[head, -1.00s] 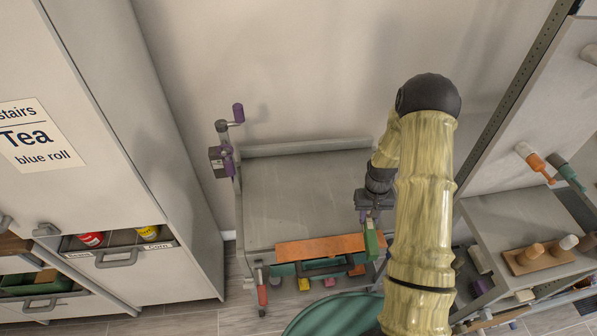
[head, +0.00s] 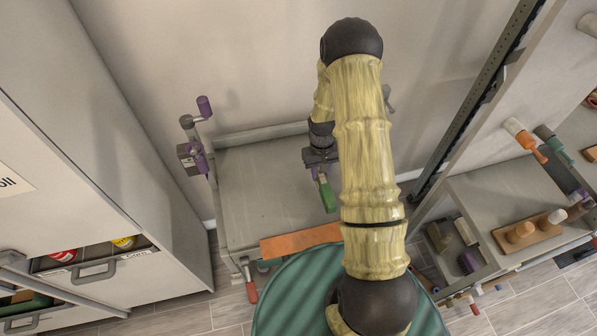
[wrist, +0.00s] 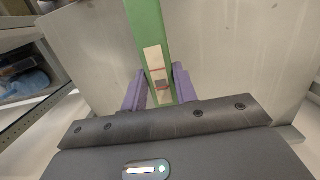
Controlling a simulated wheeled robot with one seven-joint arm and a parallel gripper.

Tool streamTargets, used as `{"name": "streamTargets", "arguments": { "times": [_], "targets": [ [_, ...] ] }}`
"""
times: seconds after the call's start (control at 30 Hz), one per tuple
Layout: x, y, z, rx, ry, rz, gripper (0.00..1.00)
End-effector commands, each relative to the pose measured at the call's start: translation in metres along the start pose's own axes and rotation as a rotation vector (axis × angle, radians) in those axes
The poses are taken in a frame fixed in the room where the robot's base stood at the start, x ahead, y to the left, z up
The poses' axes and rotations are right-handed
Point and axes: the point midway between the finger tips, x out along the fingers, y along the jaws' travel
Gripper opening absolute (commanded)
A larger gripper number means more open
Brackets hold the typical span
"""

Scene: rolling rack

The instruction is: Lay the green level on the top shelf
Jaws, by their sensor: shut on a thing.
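A pale vial window shows on the level near the fingers. Behind the level in the wrist view is the grey shelf surface (wrist: 230,50). I cannot tell whether the level touches the shelf. My arm hides the right part of the shelf in the head view.
An orange board (head: 300,241) lies along the shelf's front edge. A grey and purple crank clamp (head: 193,150) stands at its left corner. A red-handled tool (head: 250,290) hangs at the front left. The shelf's left part is bare.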

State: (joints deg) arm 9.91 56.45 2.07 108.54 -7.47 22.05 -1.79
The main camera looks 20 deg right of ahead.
Motion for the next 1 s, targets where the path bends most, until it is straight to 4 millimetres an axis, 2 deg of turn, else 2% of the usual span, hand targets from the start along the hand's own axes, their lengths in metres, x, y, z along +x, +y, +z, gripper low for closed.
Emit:
{"name": "streamTargets", "arguments": {
  "times": [0.17, 0.27, 0.37, 0.6, 0.7, 0.83, 1.0],
  "targets": [
    [0.0, -0.003, 0.0, -0.046, 0.002, 0.004, 0.01],
    [-0.001, -0.008, 0.0, -0.168, 0.007, 0.016, 0.01],
    [-0.002, -0.017, 0.0, -0.385, 0.015, 0.039, 0.01],
    [-0.009, -0.047, 0.001, -1.087, 0.023, 0.118, 0.01],
    [-0.012, -0.058, 0.002, -1.332, 0.02, 0.149, 0.01],
    [-0.014, -0.066, 0.003, -1.52, 0.015, 0.173, 0.01],
    [-0.016, -0.068, 0.003, -1.567, 0.014, 0.179, 0.01]
  ]
}}
